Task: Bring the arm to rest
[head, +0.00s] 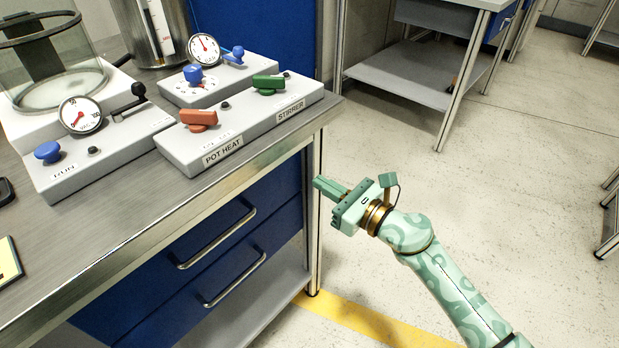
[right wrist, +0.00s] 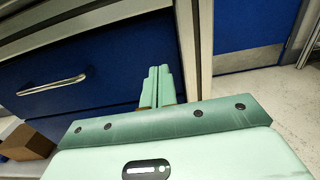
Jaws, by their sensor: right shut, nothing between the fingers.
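My right arm (head: 450,285), pale green with a swirl pattern, comes in from the lower right in the head view. Its gripper (head: 322,188) is beside the bench's right front corner, lower than the bench top and apart from the controls. The fingers are shut with nothing between them. In the right wrist view the shut fingers (right wrist: 157,87) point toward the bench's corner post and blue drawer front. My left gripper is not in view.
The steel bench (head: 130,225) holds a control box with a red POT HEAT knob (head: 198,119) and a green STIRRER knob (head: 268,84), gauge boxes and a glass vessel (head: 45,60). Drawer handles (head: 217,238) stick out below. Open floor (head: 520,190) lies to the right.

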